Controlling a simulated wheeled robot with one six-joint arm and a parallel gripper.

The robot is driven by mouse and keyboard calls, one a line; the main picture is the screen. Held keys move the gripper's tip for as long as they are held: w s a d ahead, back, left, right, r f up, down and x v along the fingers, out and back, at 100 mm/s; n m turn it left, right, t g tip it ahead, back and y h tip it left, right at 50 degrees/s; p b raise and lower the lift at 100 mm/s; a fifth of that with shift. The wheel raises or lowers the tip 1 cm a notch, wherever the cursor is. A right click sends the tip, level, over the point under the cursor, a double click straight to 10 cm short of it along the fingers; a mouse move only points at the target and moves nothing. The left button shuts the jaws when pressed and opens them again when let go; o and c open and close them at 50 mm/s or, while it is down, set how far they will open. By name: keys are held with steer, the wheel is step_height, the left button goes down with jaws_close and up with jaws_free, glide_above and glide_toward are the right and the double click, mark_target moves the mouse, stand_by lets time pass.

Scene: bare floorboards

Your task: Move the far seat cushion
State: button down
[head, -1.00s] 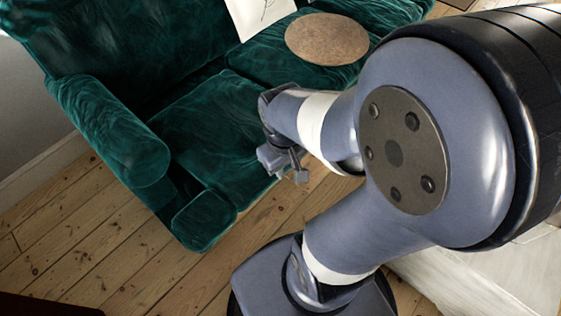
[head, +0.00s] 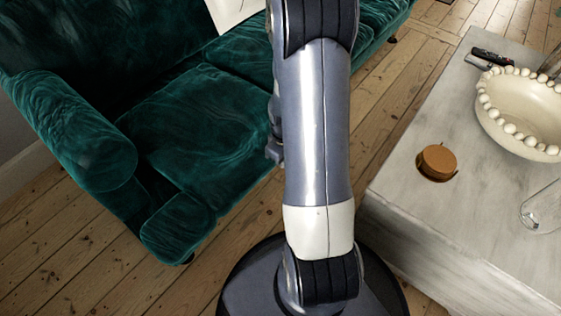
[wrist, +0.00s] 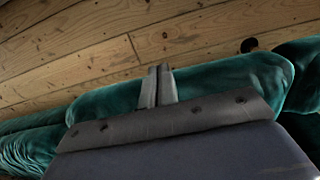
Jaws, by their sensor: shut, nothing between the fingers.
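The green velvet sofa (head: 82,125) stands at the upper left in the head view. Its far seat cushion (head: 245,50) lies beyond the near seat cushion (head: 195,125), and my arm covers part of it. My gripper (head: 274,152) is mostly hidden behind my arm, by the near cushion's right edge. In the wrist view my gripper (wrist: 158,84) is shut and empty, its two fingers side by side. Green velvet (wrist: 225,82) lies just behind and beside the fingers; I cannot tell which sofa part it is or whether they touch.
A pale table (head: 440,215) stands at the right with a beaded bowl (head: 525,115), a round orange-brown object (head: 437,162), a clear glass item (head: 543,208) and a dark object (head: 493,58). Bare floorboards (head: 395,100) run between sofa and table. A white sheet (head: 232,12) lies on the sofa.

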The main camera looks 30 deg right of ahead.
mark_target(253, 153)
steer(key=w+a+f+b, duration=0.1)
steer(key=w+f+b, duration=0.2)
steer(key=f, duration=0.4)
steer(key=shift+w+a+f+b, duration=0.2)
steer(key=shift+w+f+b, duration=0.2)
steer(key=shift+b, duration=0.1)
steer(key=w+a, duration=0.1)
steer(key=w, duration=0.2)
steer(key=w+a+p, duration=0.1)
steer(key=w, duration=0.1)
steer(key=w+a, duration=0.1)
steer(key=w, duration=0.2)
steer(key=shift+w+r, duration=0.15)
steer(key=shift+w, duration=0.15)
steer(key=shift+s, duration=0.15)
